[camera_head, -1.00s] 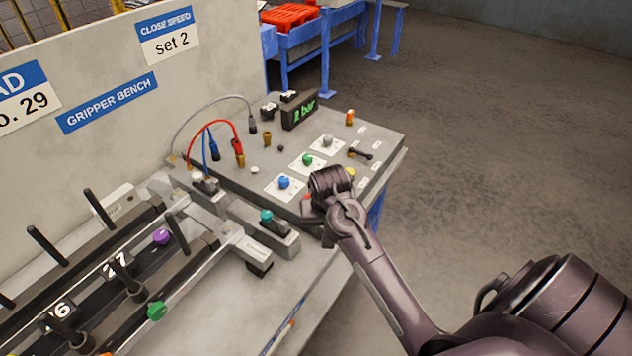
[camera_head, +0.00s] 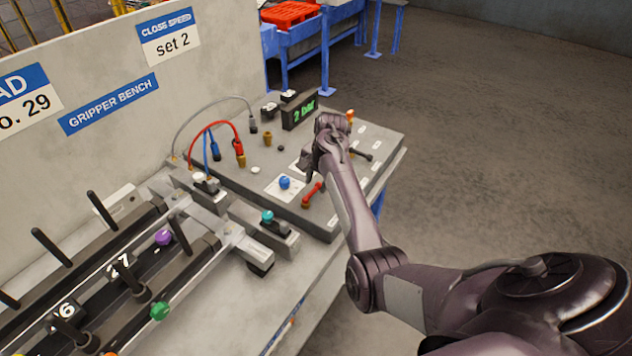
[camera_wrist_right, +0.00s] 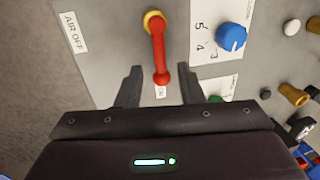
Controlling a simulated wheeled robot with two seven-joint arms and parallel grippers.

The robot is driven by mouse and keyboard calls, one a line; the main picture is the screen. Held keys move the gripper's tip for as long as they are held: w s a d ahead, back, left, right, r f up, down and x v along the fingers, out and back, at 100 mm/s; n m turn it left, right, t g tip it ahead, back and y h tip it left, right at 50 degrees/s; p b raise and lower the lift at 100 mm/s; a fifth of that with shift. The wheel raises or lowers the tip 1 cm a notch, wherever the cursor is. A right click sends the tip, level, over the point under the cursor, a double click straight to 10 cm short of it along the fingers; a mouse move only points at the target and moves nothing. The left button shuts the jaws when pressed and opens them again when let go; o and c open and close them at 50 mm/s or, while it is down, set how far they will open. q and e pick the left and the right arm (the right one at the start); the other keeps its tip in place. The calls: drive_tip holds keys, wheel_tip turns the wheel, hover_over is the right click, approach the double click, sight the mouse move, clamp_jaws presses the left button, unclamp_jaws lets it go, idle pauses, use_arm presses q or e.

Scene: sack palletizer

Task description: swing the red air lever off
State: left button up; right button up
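The red air lever (camera_head: 313,193) is on the sloping control panel, just in front of my right gripper (camera_head: 308,165). In the right wrist view the red lever (camera_wrist_right: 158,52) runs from a brass pivot to a round red end near an "ON" label (camera_wrist_right: 160,91). An "AIR OFF" label (camera_wrist_right: 73,32) lies to the left of it. My right gripper (camera_wrist_right: 161,82) is open, its two dark fingers on either side of the lever's red end, with gaps on both sides. Whether the fingers are down at lever height is hard to tell. My left gripper is not in view.
A blue knob (camera_wrist_right: 232,37) on a numbered plate is right of the lever, and a green knob (camera_wrist_right: 215,99) is partly hidden by the gripper. A black lever (camera_head: 361,154) is farther along the panel. Hoses and a pressure display (camera_head: 299,114) stand behind.

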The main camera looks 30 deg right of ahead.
drive_tip(key=shift+w+a+f, duration=0.1)
drive_tip(key=shift+w+f, duration=0.05)
drive_tip(key=shift+f, duration=0.8)
clamp_jaws()
